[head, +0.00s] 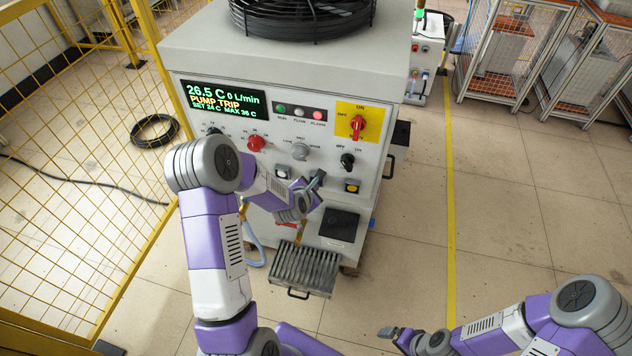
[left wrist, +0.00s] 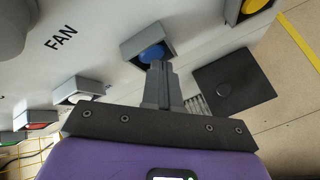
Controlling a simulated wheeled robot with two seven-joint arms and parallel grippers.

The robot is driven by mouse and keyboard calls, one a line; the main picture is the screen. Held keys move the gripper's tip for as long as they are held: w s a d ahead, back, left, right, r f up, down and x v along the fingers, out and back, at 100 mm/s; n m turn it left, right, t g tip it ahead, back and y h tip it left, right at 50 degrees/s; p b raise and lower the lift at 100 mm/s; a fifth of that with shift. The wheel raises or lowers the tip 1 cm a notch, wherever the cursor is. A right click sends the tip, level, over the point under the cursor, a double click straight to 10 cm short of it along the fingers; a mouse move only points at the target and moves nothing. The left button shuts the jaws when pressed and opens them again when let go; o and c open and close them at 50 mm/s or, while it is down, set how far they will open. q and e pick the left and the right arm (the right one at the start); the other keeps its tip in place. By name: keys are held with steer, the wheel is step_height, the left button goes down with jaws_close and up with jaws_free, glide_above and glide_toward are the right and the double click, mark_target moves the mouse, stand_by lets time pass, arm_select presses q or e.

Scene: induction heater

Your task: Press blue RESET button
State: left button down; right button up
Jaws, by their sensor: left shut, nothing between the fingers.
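The blue button (left wrist: 152,53) sits in a grey square housing on the front panel of the white machine (head: 390,90). In the head view my left gripper hides it. My left gripper (head: 317,180) is shut and empty, in front of the panel between the white and yellow buttons. In the left wrist view its closed fingertips (left wrist: 158,68) overlap the lower edge of the blue button; I cannot tell whether they touch it. My right gripper (head: 398,333) is low at the bottom right, away from the machine; its finger opening is unclear.
A white button (head: 283,172) and a yellow button (head: 352,186) flank the left gripper. Above are a black knob (head: 347,161), a grey knob (head: 300,151) and a red rotary switch (head: 357,126). The display (head: 225,103) reads PUMP TRIP. A yellow mesh fence (head: 85,130) stands left.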

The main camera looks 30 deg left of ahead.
arm_select(q)
steer(key=shift+w, duration=0.15)
stand_by(0.3)
steer(key=shift+s+d+b, duration=0.15)
steer(key=shift+s+b, duration=0.25)
steer(key=shift+s, duration=0.45)
steer(key=shift+s+d+b, duration=0.2)
steer(key=shift+s+b, duration=0.05)
steer(key=shift+s, duration=0.55)
steer(key=shift+s+d+b, duration=0.2)
steer(key=shift+s+b, duration=0.05)
steer(key=shift+s, duration=0.6)
steer(key=shift+s+d+b, duration=0.2)
steer(key=shift+s+b, duration=0.05)
steer(key=shift+s, duration=0.55)
